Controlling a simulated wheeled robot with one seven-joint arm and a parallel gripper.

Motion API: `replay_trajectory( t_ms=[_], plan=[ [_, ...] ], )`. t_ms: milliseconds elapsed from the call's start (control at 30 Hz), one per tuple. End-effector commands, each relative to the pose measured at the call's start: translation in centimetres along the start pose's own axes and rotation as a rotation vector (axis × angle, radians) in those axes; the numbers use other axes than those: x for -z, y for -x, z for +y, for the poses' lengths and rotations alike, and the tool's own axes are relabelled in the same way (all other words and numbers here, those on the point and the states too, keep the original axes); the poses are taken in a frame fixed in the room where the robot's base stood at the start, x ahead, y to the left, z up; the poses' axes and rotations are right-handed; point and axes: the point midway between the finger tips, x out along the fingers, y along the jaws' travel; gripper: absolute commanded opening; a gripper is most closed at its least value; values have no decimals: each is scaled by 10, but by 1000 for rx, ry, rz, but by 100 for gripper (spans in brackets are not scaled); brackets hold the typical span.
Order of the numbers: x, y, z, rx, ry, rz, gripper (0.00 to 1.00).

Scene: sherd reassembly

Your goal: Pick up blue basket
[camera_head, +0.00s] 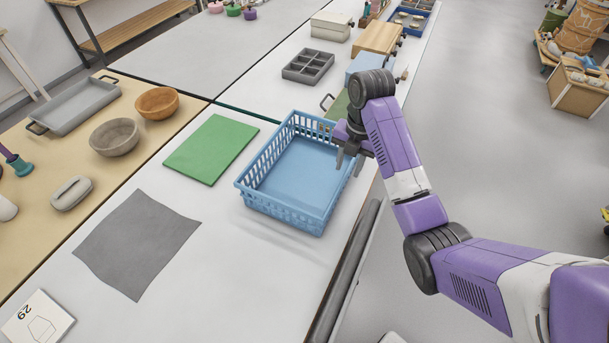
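The blue basket (283,213) is an empty, open-topped plastic basket with slotted walls. It is upright over the white table (225,275), near the table's right edge, with a soft shadow beside its lower left side. My gripper (349,166) points down at the basket's right rim, towards the far corner. Its two dark fingers show apart, one towards the inside of the basket and one towards the outside. Whether they touch the rim cannot be told. My wrist and gripper hide part of the basket's far right corner.
A green mat (211,149) and a grey cloth (137,244) lie left of the basket. A numbered card (38,319) lies at the near left. A grey compartment tray (308,66) and wooden box (377,38) stand behind. Bowls (115,137) occupy the left table.

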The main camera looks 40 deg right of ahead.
Motion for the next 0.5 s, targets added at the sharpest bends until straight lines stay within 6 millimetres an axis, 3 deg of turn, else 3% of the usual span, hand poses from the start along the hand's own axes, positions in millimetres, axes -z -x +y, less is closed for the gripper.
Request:
replay_trajectory(
  t_ms=[67, 500],
  plan=[
    [0, -14, -1, 0, 0, 0, 36],
    [0, -44, -1, 1, -1, 1, 36]
  ],
)
